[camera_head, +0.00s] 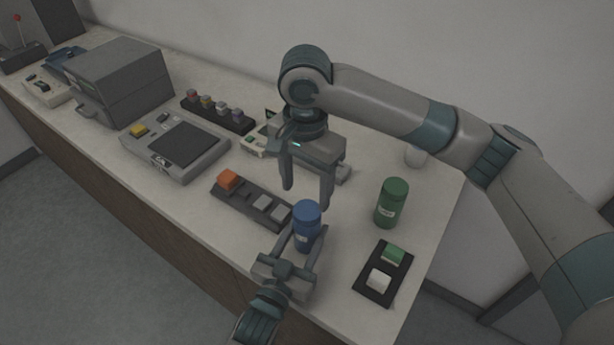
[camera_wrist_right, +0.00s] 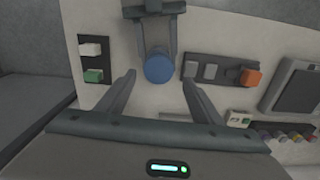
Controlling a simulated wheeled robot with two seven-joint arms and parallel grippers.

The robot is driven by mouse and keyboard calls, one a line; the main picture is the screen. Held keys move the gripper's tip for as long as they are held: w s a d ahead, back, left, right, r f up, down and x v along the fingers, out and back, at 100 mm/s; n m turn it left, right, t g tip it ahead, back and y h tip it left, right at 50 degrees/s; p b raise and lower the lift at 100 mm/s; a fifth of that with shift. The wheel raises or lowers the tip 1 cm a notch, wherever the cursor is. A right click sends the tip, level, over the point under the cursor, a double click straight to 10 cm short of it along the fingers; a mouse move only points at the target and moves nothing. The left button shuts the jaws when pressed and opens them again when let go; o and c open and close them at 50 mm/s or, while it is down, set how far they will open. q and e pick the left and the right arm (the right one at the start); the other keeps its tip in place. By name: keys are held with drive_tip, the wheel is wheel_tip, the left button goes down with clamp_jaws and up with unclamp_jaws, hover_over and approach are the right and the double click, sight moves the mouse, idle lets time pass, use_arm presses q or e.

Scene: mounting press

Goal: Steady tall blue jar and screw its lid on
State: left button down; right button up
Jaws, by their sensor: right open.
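The tall blue jar (camera_head: 305,238) stands upright near the front edge of the bench, with a blue lid (camera_head: 307,210) on its top. How tightly the lid sits cannot be told. My left gripper (camera_head: 305,247) has its fingers on both sides of the jar's body and looks shut on it. My right gripper (camera_head: 306,197) is open, fingers pointing down, empty, above and just behind the jar. In the right wrist view the lid (camera_wrist_right: 159,68) shows from above, between and slightly beyond the open right fingertips (camera_wrist_right: 159,82). The left gripper (camera_wrist_right: 157,30) reaches the jar from the top there.
A green jar (camera_head: 391,203) stands to the right. A black tray (camera_head: 369,284) with green and white blocks lies in front of it. A dark strip (camera_head: 241,204) with an orange block is close on the left. A flat device (camera_head: 176,147) and a grey press box (camera_head: 118,80) stand farther left.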

use_arm(q)
drive_tip(key=shift+f, duration=0.1)
use_arm(e)
drive_tip(key=n, duration=0.4)
drive_tip(key=shift+r+n, duration=0.15)
drive_tip(key=shift+n, duration=0.25)
drive_tip(key=n, duration=0.4)
drive_tip(key=shift+r+n, duration=0.15)
drive_tip(key=shift+n, duration=0.15)
drive_tip(key=n, duration=0.4)
drive_tip(key=shift+r+n, duration=0.15)
drive_tip(key=shift+n, duration=0.15)
drive_tip(key=n, duration=0.6)
drive_tip(key=shift+r, duration=0.2)
drive_tip(key=n, duration=0.4)
drive_tip(key=shift+r+n, duration=0.15)
drive_tip(key=shift+n, duration=0.15)
drive_tip(key=n, duration=0.5)
drive_tip(key=shift+r+n, duration=0.2)
drive_tip(key=shift+n, duration=0.2)
drive_tip(key=n, duration=0.4)
drive_tip(key=shift+r+n, duration=0.1)
drive_tip(key=shift+n, duration=0.2)
drive_tip(key=n, duration=0.6)
drive_tip(key=shift+d+r, duration=0.15)
